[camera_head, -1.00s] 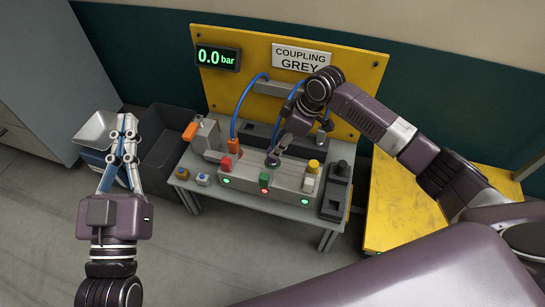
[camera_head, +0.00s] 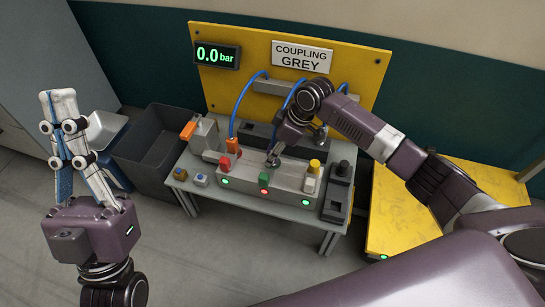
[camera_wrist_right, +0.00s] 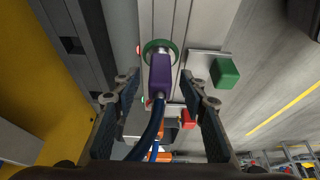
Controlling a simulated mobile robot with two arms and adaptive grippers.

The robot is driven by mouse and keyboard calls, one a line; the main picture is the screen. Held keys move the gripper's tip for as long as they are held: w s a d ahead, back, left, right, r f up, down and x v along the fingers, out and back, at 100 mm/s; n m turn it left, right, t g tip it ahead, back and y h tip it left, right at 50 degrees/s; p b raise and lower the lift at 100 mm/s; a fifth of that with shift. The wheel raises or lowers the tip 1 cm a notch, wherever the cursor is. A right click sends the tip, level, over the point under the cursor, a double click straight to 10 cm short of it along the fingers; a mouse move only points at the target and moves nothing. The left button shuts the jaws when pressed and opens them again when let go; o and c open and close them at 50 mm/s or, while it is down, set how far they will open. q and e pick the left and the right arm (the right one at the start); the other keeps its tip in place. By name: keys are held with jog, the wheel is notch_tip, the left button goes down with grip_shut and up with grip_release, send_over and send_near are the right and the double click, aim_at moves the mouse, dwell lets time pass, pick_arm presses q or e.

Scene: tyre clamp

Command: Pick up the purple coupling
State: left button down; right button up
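The purple coupling (camera_wrist_right: 160,75) shows in the right wrist view, seated in a green ring (camera_wrist_right: 160,47) on the grey fixture, with a dark blue hose (camera_wrist_right: 150,130) running from it. My right gripper (camera_wrist_right: 159,86) is open, with one finger on each side of the coupling and a gap on both sides. In the head view my right gripper (camera_head: 273,155) reaches down at the fixture block (camera_head: 240,183) and hides the coupling there. My left gripper (camera_head: 58,95) is shut and empty, raised at the left. A sign (camera_head: 302,57) reads "COUPLING GREY".
A pressure display (camera_head: 217,56) reads 0.0 bar on the yellow panel (camera_head: 365,70). Red, green and yellow knobs or blocks stand on the fixture. A dark crate (camera_head: 125,165) stands left of the grey table (camera_head: 270,209). A yellow table (camera_head: 410,220) is at the right.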

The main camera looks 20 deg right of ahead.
grip_shut()
dwell(0.5)
